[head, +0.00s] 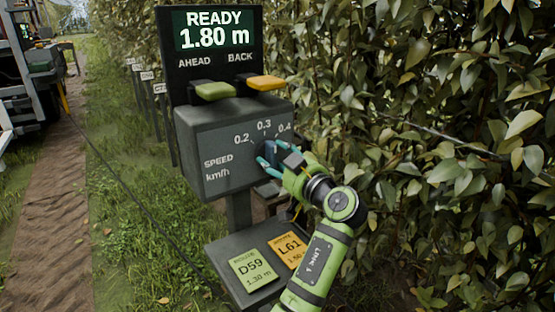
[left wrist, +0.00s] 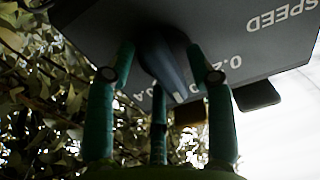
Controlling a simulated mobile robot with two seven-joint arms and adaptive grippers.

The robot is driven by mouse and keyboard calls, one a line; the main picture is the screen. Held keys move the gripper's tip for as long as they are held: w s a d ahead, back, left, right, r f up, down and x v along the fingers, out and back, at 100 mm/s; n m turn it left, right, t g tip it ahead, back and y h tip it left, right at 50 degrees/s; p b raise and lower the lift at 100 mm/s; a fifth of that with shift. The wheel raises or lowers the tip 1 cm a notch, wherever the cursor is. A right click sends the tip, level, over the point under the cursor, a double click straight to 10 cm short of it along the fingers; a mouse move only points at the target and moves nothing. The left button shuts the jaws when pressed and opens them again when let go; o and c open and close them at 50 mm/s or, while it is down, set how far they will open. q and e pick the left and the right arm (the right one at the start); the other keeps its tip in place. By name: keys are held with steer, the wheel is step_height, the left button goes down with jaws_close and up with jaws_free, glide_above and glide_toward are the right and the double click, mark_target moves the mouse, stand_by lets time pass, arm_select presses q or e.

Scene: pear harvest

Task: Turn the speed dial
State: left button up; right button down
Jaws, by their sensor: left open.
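The speed dial (head: 271,150) is a dark knob on the front of the grey control box (head: 215,160), below the marks 0.2, 0.3 and 0.4. My left gripper (head: 268,157) has teal fingers and is at the dial, its fingers spread and partly hiding it. In the left wrist view, the dial (left wrist: 166,62) lies between the open fingers of the gripper (left wrist: 163,75). Its pale pointer tip lies between the 0.2 and 0.4 marks, and the 0.3 is hidden there. I cannot tell whether any finger touches the dial. My right gripper is not in view.
Above the box, a display (head: 215,30) reads READY 1.80 m. A green lever (head: 214,91) and an orange lever (head: 265,83) sit under it. A lower shelf (head: 222,258) holds a green card (head: 254,271) and an orange card (head: 287,248). Dense foliage (head: 430,130) fills the right.

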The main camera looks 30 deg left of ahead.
arm_select(q)
jaws_close()
steer(key=shift+m, duration=0.3)
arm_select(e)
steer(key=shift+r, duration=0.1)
arm_select(q)
steer(key=shift+m+p, duration=0.5)
steer(key=m+p, duration=0.2)
steer(key=m, duration=0.2)
steer(key=shift+s+p, duration=0.1)
steer(key=shift+p, duration=0.25)
steer(key=shift+s+f+m+p, duration=0.1)
steer(key=shift+f+m+p, duration=0.05)
steer(key=shift+m+p, duration=1.3)
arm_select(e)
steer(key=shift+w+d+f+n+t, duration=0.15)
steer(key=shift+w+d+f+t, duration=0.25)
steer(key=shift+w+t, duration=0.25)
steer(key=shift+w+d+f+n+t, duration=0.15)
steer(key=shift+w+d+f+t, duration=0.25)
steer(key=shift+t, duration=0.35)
arm_select(q)
steer(key=shift+m, duration=0.45)
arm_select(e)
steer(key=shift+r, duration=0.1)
